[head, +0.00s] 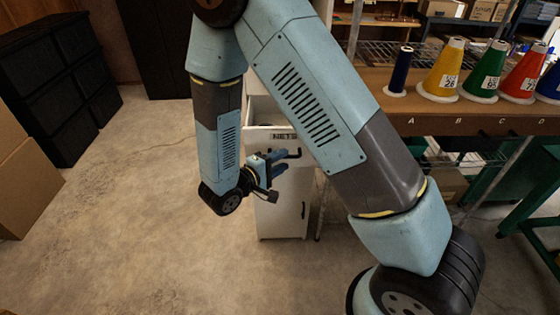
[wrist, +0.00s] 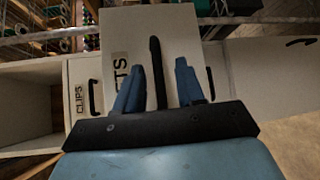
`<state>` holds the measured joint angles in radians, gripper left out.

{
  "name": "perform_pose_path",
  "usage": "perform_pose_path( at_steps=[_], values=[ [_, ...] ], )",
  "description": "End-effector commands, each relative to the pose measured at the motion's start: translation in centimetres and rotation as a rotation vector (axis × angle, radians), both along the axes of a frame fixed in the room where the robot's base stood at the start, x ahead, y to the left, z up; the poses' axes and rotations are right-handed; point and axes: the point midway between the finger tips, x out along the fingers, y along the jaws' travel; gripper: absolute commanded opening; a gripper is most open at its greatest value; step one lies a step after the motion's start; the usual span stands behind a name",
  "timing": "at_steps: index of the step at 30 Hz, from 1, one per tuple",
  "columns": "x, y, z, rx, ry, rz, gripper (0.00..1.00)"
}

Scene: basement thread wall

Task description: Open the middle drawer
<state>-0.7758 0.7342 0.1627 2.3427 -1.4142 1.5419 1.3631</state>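The middle drawer shows a pale front (wrist: 180,30) in the wrist view, with a partly hidden label ending in "TS" and a long black handle (wrist: 155,70). Its front appears to stand forward of the fronts beside it. In the head view its labelled front (head: 262,136) is partly behind my arm, with an open space visible above it. My gripper (wrist: 160,75) is open, its two blue fingers on either side of the handle with gaps showing. In the head view my gripper (head: 280,162) is at the drawer front.
A drawer labelled CLIPS (wrist: 75,85) lies beside it in the wrist view. A lower door (head: 280,208) has a black handle. Thread cones stand on a wooden shelf (head: 480,124) to the right. Black crates (head: 60,90) stand left; the floor between is clear.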

Motion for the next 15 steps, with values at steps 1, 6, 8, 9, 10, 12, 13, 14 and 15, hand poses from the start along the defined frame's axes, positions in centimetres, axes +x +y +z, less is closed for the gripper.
perform_pose_path(
  at_steps=[1, 6, 8, 9, 10, 12, 13, 14, 15],
  values=[
    [-0.4, 0.6, 0.1, 0.001, -0.001, 0.003, 0.38],
    [-2.5, 2.9, 0.5, 0.002, 0.0, 0.005, 0.38],
    [-3.3, 3.7, 0.7, 0.002, 0.001, 0.005, 0.38],
    [-3.9, 4.3, 0.8, 0.0, 0.001, 0.004, 0.38],
    [-4.3, 4.8, 0.9, 0.0, 0.001, 0.005, 0.38],
    [-5.2, 5.8, 1.0, 0.002, 0.002, 0.006, 0.38],
    [-5.6, 6.3, 1.1, 0.002, 0.002, 0.005, 0.38],
    [-6.0, 6.6, 1.2, 0.002, 0.002, 0.004, 0.38],
    [-6.4, 7.1, 1.3, 0.001, 0.001, 0.005, 0.38]
  ],
)
